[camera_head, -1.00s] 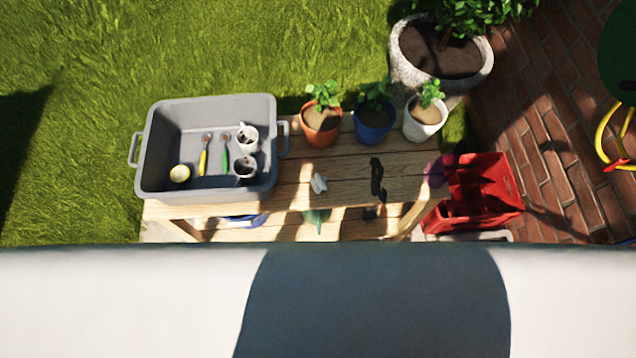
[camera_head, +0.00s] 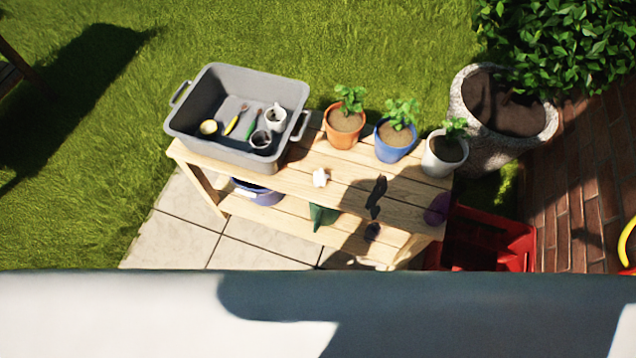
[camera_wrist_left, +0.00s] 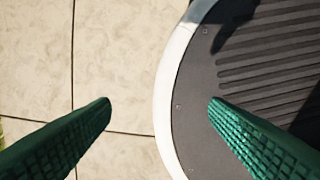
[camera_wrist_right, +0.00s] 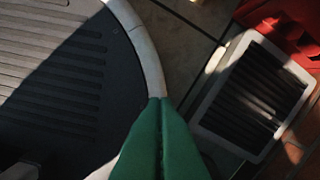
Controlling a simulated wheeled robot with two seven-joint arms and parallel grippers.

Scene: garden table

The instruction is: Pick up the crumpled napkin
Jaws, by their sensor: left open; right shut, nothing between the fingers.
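The crumpled napkin (camera_head: 320,177) is a small white wad on the wooden table top (camera_head: 300,165), near its front edge and right of the grey tub. No gripper shows in the head view. In the left wrist view my left gripper (camera_wrist_left: 158,104) has its green fingers spread, with nothing between them, above paving and my own base. In the right wrist view my right gripper (camera_wrist_right: 160,108) has its green fingers together, holding nothing. Neither wrist view shows the napkin.
A grey tub (camera_head: 215,148) with cups and tools stands at the table's left end. Orange (camera_head: 344,130), blue (camera_head: 394,150) and white (camera_head: 443,158) plant pots line the back edge. A red crate (camera_head: 515,240) is at the right.

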